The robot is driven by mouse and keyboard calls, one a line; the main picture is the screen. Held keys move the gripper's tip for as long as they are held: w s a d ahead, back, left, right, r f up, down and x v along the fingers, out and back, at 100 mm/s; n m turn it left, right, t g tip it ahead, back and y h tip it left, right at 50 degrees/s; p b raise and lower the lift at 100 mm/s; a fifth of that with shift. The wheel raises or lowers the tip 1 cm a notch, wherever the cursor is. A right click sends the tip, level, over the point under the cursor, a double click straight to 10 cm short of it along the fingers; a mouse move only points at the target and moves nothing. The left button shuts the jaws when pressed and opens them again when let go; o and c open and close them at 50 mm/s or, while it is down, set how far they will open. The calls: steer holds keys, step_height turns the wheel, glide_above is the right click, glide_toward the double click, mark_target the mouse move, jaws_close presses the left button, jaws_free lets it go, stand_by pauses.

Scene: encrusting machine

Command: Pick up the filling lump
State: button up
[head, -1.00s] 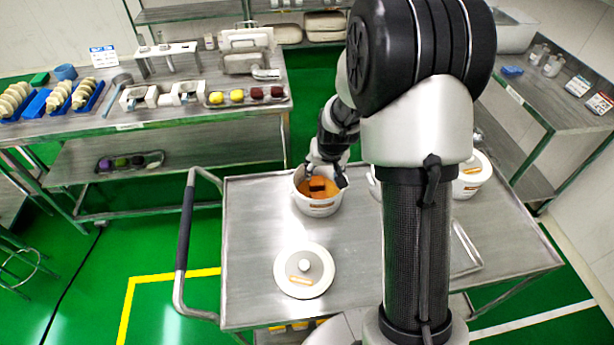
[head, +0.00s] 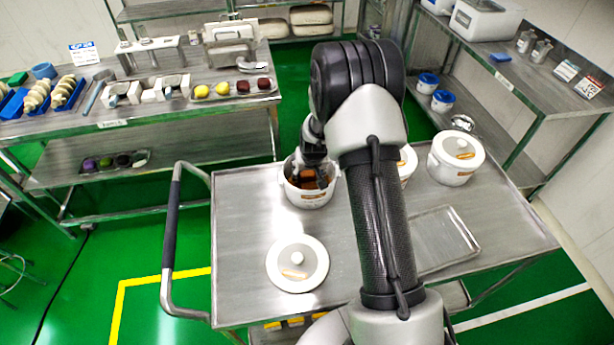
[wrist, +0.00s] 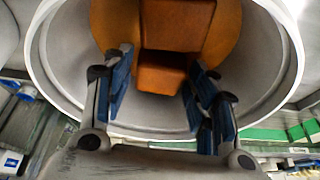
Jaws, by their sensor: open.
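The filling lump (wrist: 163,73) is an orange-brown block inside a white pot (head: 309,199). In the wrist view it stands out from an orange layer at the pot's bottom, and the pot's pale rim (wrist: 40,60) curves around it. My gripper (wrist: 157,76) is open and reaches into the pot. Its blue-padded fingers lie on either side of the lump, with a visible gap at least on the left. In the head view my gripper (head: 315,172) is in the pot's mouth and partly hides the lump.
The pot's lid (head: 297,263) lies on the steel cart in front of it. A lidded pot (head: 455,163) and an empty steel tray (head: 440,236) are on the right. My arm partly hides another white pot (head: 408,166). The cart's left side is clear.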

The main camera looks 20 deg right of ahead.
mark_target(308, 174)
steer(key=c, duration=0.9)
steer(key=shift+r, duration=0.1)
step_height(308, 174, up, 20)
steer(key=p, duration=0.4)
